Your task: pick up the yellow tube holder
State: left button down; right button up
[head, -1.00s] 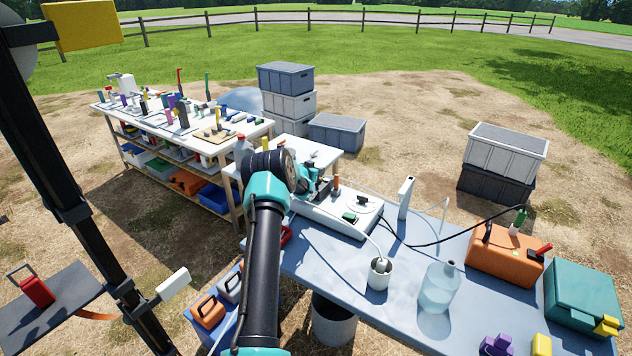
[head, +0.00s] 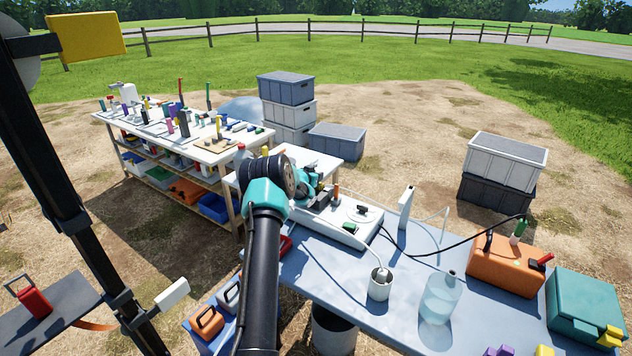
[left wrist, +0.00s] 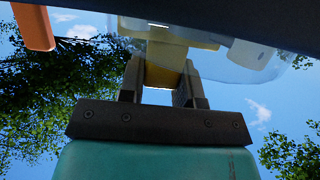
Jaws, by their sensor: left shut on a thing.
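In the left wrist view my left gripper (left wrist: 163,90) is shut on a yellow piece, which I take to be the yellow tube holder (left wrist: 165,62). The holder sits between the two dark fingers, and its far part is partly hidden by a clear rounded thing. In the head view my left arm reaches over the near side of the blue table, and its wrist hides most of the grip. A small yellow tip (head: 265,152) shows just above the wrist; I cannot tell whether it is the same thing. My right gripper is not in view.
The blue table (head: 330,276) holds a white device (head: 345,232), a white cup (head: 380,284), a clear bottle (head: 440,298), an orange case (head: 505,266) and a teal case (head: 585,305). A crowded workbench (head: 215,155) stands behind left. Stacked crates stand on the dirt.

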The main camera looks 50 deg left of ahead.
pick_arm(q)
notch_tip(320, 180, up, 8)
jog(key=shift+f, duration=0.1)
dwell(0.5)
